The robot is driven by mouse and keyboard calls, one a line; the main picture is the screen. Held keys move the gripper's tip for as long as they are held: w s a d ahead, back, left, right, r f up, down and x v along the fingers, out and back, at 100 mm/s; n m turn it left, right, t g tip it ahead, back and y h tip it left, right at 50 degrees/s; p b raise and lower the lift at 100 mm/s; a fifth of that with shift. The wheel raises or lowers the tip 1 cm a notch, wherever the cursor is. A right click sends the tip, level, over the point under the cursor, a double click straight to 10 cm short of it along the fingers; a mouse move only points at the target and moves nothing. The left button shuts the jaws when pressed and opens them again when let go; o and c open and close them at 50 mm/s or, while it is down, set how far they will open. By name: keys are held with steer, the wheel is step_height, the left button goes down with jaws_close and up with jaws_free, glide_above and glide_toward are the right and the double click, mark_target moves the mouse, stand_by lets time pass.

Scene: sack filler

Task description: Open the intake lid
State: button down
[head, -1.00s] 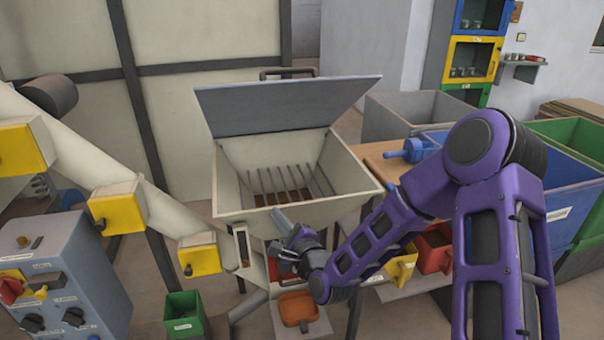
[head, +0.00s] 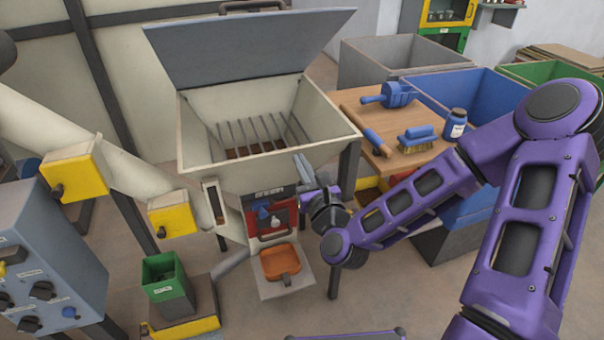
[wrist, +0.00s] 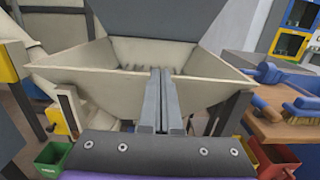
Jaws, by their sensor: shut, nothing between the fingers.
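The grey intake lid (head: 250,48) stands raised at the back of the cream hopper (head: 190,150), tilted up and back, leaving the mouth uncovered. Its dark handle (head: 253,6) shows at the lid's top edge. A grate of dark bars (head: 255,132) is visible inside the hopper. My gripper (head: 300,162) is in front of the hopper's front right side, apart from the lid. Its fingers are together and empty. In the wrist view the shut fingers (wrist: 161,85) point toward the hopper, and the lower part of the lid (wrist: 145,15) shows behind it.
A wooden bench (head: 362,108) with a blue scoop (head: 390,95), a brush (head: 417,138) and a jar (head: 456,122) stands right of the hopper. An orange tray (head: 280,262) sits below. Left are a control cabinet (head: 50,250) and a green bin (head: 165,280).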

steer(key=w+a+r, duration=0.2)
steer(key=w+r, duration=0.2)
steer(key=w, duration=0.4)
steer(key=shift+w+a+r+p, duration=0.15)
steer(key=shift+a+r+p, duration=0.05)
steer(key=shift+p, duration=0.2)
steer(key=shift+r, duration=0.1)
